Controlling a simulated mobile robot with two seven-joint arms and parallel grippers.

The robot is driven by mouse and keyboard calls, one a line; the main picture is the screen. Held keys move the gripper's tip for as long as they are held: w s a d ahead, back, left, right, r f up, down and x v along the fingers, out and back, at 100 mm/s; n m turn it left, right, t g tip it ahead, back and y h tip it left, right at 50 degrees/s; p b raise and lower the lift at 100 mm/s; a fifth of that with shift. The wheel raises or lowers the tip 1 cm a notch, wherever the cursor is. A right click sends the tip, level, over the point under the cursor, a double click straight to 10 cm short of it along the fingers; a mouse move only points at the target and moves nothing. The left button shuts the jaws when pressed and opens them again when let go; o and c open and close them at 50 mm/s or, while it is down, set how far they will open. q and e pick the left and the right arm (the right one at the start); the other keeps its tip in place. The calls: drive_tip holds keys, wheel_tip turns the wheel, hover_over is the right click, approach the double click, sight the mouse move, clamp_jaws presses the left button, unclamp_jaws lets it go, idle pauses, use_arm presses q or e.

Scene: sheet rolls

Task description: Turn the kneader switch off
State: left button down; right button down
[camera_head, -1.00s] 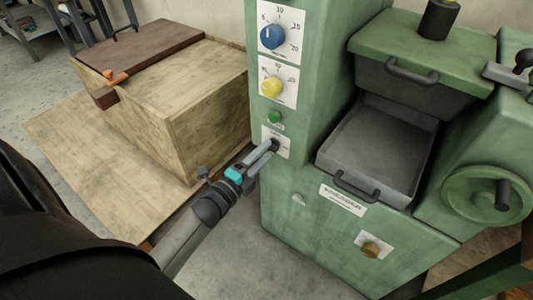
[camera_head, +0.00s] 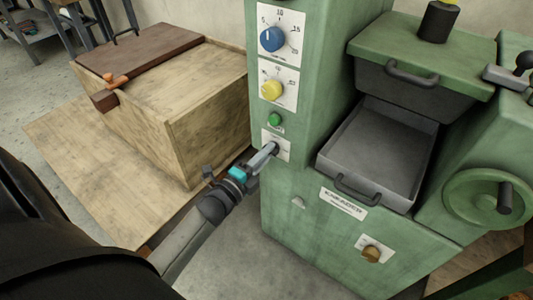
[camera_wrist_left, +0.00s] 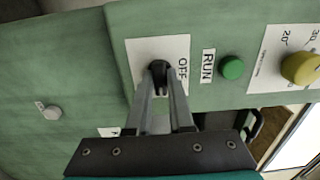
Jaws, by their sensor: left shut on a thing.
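The switch is a black knob (camera_wrist_left: 160,72) on a white plate (camera_wrist_left: 178,48) with the word OFF in the left wrist view. The plate (camera_head: 285,151) also shows in the head view, low on the green machine's tall column. My left gripper (camera_wrist_left: 160,88) is shut on the knob, with a fingertip on each side; it also shows in the head view (camera_head: 269,151). The fingers hide much of the knob and part of the plate, so its exact setting is hard to read. My right gripper is in neither view.
A green RUN lamp (camera_head: 275,119), a yellow dial (camera_head: 271,89) and a blue dial (camera_head: 271,39) sit above the switch. A grey tray (camera_head: 375,150) juts out to the right. A wooden box (camera_head: 205,100) stands to the left of the column.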

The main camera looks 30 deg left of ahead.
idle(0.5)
use_arm(q)
drive_tip(key=shift+n+p, duration=3.2)
drive_tip(key=shift+n, duration=5.6)
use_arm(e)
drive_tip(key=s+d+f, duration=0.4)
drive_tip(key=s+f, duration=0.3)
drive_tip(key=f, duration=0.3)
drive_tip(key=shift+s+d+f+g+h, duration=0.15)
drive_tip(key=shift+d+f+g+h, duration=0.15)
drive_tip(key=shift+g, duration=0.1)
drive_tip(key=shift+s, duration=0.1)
use_arm(q)
drive_tip(key=c, duration=0.8)
unclamp_jaws()
drive_tip(key=shift+s, duration=0.2)
